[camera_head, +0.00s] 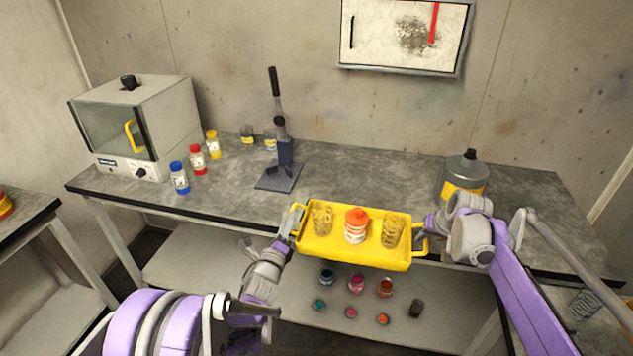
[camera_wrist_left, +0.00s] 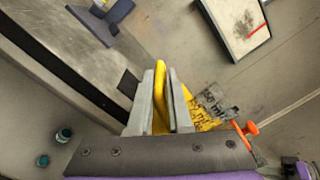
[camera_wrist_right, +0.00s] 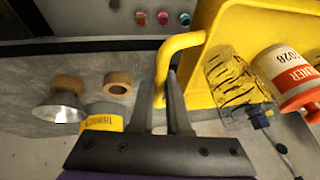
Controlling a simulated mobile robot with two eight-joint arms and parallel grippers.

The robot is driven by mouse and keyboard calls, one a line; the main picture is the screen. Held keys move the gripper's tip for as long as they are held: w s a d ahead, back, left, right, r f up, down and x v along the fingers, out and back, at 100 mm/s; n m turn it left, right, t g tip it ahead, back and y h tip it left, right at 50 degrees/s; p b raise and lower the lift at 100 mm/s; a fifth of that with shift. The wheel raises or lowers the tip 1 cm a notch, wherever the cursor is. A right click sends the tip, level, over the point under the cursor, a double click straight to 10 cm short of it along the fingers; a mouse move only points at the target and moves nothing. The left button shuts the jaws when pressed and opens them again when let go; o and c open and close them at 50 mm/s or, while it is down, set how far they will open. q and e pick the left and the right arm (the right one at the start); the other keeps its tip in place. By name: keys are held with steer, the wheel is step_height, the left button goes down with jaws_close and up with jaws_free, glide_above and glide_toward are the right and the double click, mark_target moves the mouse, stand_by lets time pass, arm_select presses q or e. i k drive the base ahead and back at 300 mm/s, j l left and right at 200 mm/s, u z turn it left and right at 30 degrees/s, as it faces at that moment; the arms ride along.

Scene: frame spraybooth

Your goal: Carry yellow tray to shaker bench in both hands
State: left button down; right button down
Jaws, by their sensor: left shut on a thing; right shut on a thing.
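The yellow tray (camera_head: 355,252) is in the air at the front edge of the grey bench (camera_head: 330,180) and looks about level. On it stand a white container with an orange lid (camera_head: 356,226) and two yellow-marked clear vessels (camera_head: 322,219) (camera_head: 392,231), one on each side of it. My left gripper (camera_head: 291,230) is shut on the tray's left handle; this handle shows between the fingers in the left wrist view (camera_wrist_left: 160,95). My right gripper (camera_head: 427,232) is shut on the right handle, seen in the right wrist view (camera_wrist_right: 178,46). I cannot tell which bench is the shaker bench.
On the grey bench are a white oven (camera_head: 145,125), small bottles (camera_head: 198,160), a lever press (camera_head: 281,165) and a grey can (camera_head: 462,178). Several small jars (camera_head: 356,285) are on the shelf below. Another bench (camera_head: 25,220) stands at left.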

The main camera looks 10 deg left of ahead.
mark_target(359, 189)
steer(key=i, duration=1)
